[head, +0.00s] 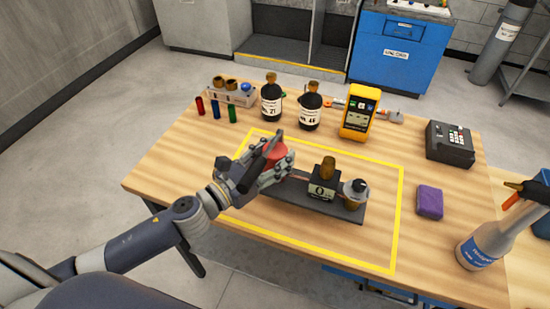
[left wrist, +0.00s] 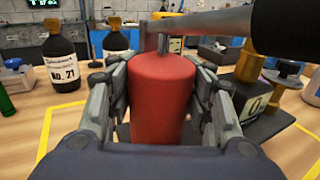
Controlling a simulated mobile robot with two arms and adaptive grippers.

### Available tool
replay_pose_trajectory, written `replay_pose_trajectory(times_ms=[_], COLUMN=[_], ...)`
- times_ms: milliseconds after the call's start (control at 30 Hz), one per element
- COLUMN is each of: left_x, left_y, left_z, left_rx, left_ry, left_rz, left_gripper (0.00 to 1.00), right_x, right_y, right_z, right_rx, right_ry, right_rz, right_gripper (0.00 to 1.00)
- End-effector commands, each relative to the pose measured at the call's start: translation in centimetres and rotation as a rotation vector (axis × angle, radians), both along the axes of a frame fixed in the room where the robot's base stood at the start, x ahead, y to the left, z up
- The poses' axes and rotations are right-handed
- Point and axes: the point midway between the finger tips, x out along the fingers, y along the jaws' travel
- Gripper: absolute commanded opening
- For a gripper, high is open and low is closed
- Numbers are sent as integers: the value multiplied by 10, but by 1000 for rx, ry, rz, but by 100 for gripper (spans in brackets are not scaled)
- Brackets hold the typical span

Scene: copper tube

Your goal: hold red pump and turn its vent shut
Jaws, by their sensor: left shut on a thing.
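The red pump (head: 277,151) stands on the table inside the yellow outline. In the left wrist view the red pump (left wrist: 161,100) is an upright red cylinder between my left gripper's fingers. My left gripper (head: 268,168) is shut on its body, with a finger against each side. A grey bar with a thick black grip (left wrist: 288,24) crosses above the pump top. A small grey post shows at the top, but I cannot tell whether it is the vent. The pump's lower end is hidden. My right gripper is not in view.
Right of the pump, a dark base (head: 346,212) carries a block marked 0 (head: 321,188) with brass fittings. Behind stand two dark bottles (head: 271,101) (head: 311,113) and a yellow meter (head: 358,116). The outline's front area is clear.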

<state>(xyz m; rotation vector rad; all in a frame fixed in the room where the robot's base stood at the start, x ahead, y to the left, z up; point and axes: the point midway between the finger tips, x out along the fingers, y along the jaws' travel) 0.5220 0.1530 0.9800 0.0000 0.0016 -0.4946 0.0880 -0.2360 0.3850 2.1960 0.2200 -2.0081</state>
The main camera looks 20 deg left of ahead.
Motion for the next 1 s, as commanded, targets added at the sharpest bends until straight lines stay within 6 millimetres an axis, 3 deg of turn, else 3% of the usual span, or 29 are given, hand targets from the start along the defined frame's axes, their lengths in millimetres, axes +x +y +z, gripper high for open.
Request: replay_pose_trajectory(times_ms=[100, 1000], left_x=[9, 63], left_y=[0, 7], left_z=[9, 9], left_rx=[-9, -10], left_ry=[-12, -12], left_rz=[-2, 0], left_gripper=[0, 0], right_x=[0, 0], right_y=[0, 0], right_z=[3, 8], right_rx=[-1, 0], right_ry=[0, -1], right_rz=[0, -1], right_gripper=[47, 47])
